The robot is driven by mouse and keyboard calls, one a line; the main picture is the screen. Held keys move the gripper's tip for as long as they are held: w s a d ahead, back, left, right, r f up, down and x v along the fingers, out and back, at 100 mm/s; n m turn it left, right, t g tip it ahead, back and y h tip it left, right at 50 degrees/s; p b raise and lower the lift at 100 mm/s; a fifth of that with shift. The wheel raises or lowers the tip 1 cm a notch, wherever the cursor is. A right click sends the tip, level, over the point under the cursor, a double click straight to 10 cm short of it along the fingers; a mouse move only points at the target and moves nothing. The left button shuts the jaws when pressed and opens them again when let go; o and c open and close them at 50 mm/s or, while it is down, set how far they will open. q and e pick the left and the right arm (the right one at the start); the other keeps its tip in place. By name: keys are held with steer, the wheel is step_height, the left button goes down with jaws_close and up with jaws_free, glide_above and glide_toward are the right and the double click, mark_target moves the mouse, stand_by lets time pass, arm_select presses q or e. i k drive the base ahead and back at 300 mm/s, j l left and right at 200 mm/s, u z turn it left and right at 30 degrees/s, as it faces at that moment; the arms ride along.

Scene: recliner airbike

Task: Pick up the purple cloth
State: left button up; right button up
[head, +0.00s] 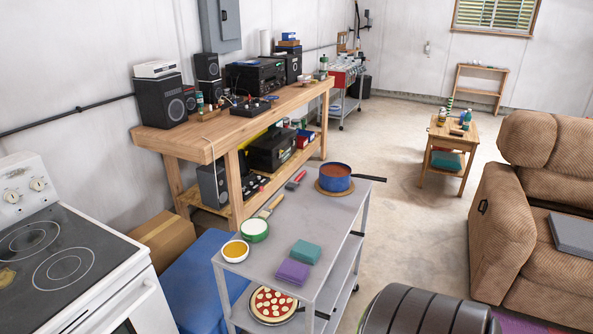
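A folded purple cloth (293,271) lies flat on the top shelf of the grey metal cart (318,212), near its front right edge. A folded teal cloth (305,251) lies just behind it, close to it; I cannot tell whether they touch. Neither my left nor my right gripper shows in the head view.
The cart top also holds an orange-filled bowl (236,250), a green-and-white bowl (254,230), a brush, a red-handled tool and a pot (335,177) whose handle overhangs the right.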

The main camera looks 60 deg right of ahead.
mark_target(294, 272)
steer(key=k+j+z, duration=0.1)
steer(key=z, duration=1.65)
